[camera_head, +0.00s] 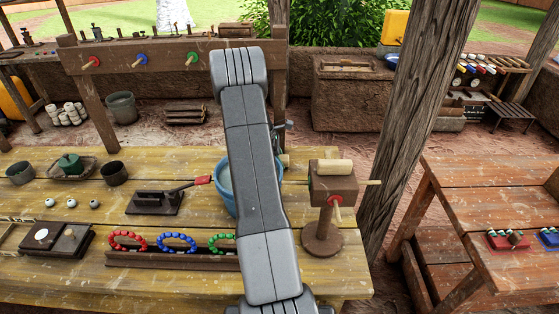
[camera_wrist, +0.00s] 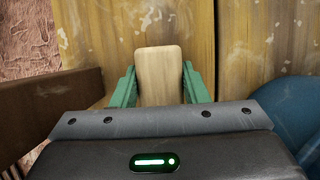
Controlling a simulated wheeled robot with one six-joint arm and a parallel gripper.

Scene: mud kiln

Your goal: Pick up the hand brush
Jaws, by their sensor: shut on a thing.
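The hand brush (camera_wrist: 158,68) shows in the wrist view as a pale wooden block with rounded corners. My gripper (camera_wrist: 160,84) has its two green fingers shut on the block's sides, one on the left and one on the right. Bristles are not visible. In the head view my arm hides most of the gripper. A small pale piece, probably the brush (camera_head: 284,160), shows just right of the arm, between the blue bucket and the wooden stand. I cannot tell whether the brush touches the table.
The blue bucket (camera_head: 226,180) stands partly behind my arm; a brown wooden stand (camera_head: 325,188) with pegs is close on the right. The yellow plank table (camera_head: 190,285) also holds a rack of bead rings (camera_head: 170,260) and a red-handled tool (camera_head: 155,203). A wooden post (camera_head: 415,110) rises at right.

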